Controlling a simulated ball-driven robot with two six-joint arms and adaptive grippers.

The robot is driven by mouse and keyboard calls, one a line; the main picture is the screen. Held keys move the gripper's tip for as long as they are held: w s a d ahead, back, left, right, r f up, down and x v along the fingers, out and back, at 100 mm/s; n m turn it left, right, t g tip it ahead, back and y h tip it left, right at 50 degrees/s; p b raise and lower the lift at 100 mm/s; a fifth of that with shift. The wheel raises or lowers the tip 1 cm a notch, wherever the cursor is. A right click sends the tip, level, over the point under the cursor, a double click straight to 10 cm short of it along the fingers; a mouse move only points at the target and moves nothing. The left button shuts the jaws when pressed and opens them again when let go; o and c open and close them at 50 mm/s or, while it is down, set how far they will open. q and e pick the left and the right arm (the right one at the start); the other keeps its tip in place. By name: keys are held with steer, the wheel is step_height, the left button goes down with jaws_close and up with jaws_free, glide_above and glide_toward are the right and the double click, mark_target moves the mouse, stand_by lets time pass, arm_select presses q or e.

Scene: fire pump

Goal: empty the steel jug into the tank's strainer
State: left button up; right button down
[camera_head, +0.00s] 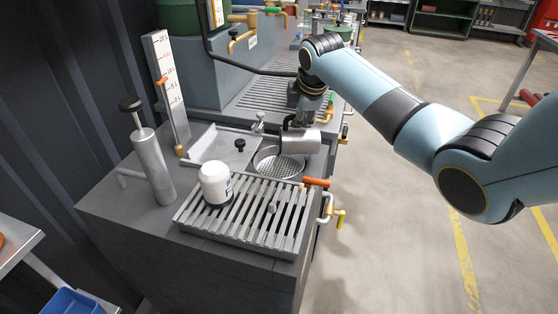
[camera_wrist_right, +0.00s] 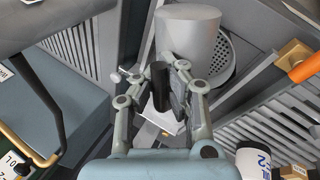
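The steel jug (camera_head: 301,141) hangs above the tank's strainer (camera_head: 279,167), a round perforated bowl in the tank top, and looks tipped well over. My right gripper (camera_head: 305,118) is at the jug's handle. In the right wrist view my right gripper (camera_wrist_right: 169,88) has its fingers closed on the dark handle (camera_wrist_right: 161,76). The jug's grey body (camera_wrist_right: 188,38) is just beyond it and covers part of the strainer (camera_wrist_right: 223,54). The jug's mouth and any liquid are hidden. My left gripper is not in view.
A slatted grate (camera_head: 262,222) with a white-and-black container (camera_head: 216,184) lies in front of the strainer. An orange-handled valve (camera_head: 316,182) is at its right. A hand pump cylinder (camera_head: 152,165) and a level gauge board (camera_head: 166,80) stand left. The floor at right is clear.

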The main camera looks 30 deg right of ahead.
steer(key=shift+w+a, duration=0.1)
steer(key=shift+a, duration=0.1)
steer(key=shift+w+a+r+g+h+p, duration=0.2)
steer(key=shift+a+g+h+p, duration=0.1)
steer(key=shift+a+h+p, duration=0.25)
steer(key=shift+w+a+r+h, duration=0.1)
steer(key=shift+w+a+h, duration=0.05)
steer(key=shift+h, duration=0.1)
steer(key=shift+w+a+r+n+g+h+p, duration=0.1)
steer(key=shift+w+a+n+g+h+p, duration=0.2)
steer(key=shift+a+g+h, duration=0.15)
steer(key=shift+w+a+h, duration=0.25)
steer(key=shift+a+h, duration=0.2)
steer(key=shift+a, duration=0.15)
steer(key=w+a+f+n+g+h+b, duration=0.1)
steer(key=a+h+b, duration=0.5)
steer(key=b, duration=0.8)
steer(key=shift+w+f+n+g, duration=0.25)
steer(key=shift+w+n+g, duration=0.25)
steer(key=shift+w+g, duration=0.5)
steer(key=shift+w+a, duration=0.15)
